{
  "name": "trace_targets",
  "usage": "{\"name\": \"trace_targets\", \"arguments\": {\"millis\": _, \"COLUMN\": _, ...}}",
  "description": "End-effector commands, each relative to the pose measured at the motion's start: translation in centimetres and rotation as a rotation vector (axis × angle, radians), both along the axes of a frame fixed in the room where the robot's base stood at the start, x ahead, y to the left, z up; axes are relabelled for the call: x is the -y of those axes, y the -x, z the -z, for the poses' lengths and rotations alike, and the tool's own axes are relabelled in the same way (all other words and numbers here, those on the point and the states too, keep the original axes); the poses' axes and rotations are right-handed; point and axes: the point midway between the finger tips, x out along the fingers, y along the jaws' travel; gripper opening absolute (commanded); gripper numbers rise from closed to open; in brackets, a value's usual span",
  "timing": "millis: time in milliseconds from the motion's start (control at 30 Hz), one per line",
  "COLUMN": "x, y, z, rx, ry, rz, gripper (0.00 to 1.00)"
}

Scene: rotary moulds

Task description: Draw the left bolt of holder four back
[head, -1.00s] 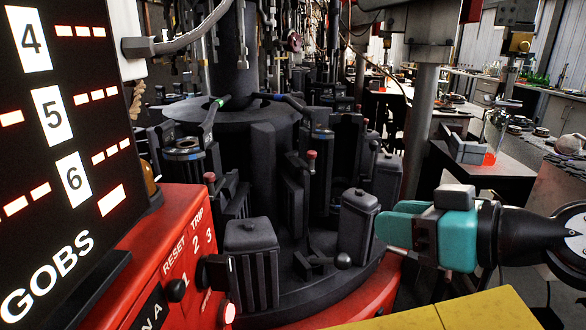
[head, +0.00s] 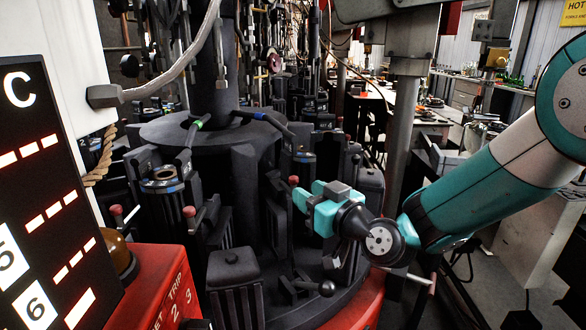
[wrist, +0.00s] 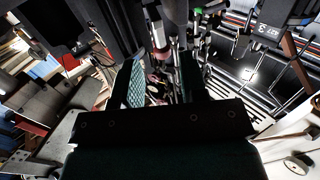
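Red-knobbed upright bolts stand around the dark round mould machine. In the head view one red knob (head: 293,180) is just left of my gripper (head: 308,196); two more are at the left, a red knob (head: 189,212) and another red knob (head: 116,210). No holder number is readable, so I cannot tell which bolt belongs to holder four. My teal gripper points left and its fingers look apart. In the wrist view the two fingers (wrist: 163,82) are spread with nothing held between them. A red-tipped rod (wrist: 160,48) shows beyond them; contact is not seen.
A ribbed dark block (head: 234,285) and a lever with a black ball (head: 326,288) stand at the front of the machine. A red control box (head: 150,285) and a display panel (head: 40,200) fill the left. A grey post (head: 403,130) rises behind my arm.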

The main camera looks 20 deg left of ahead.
Motion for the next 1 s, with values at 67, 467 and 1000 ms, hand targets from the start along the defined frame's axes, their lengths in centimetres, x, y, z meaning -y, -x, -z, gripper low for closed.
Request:
{"name": "trace_targets", "arguments": {"millis": 67, "x": -1.4, "y": -0.9, "z": -0.4, "rx": 0.002, "ry": 0.001, "rz": -0.004, "gripper": 0.39}}
{"name": "trace_targets", "arguments": {"millis": 467, "x": -4.4, "y": -3.2, "z": 0.0, "rx": -0.001, "ry": 0.000, "rz": -0.003, "gripper": 0.39}}
{"name": "trace_targets", "arguments": {"millis": 1000, "x": -4.4, "y": -3.2, "z": 0.0, "rx": -0.001, "ry": 0.001, "rz": -0.003, "gripper": 0.00}}
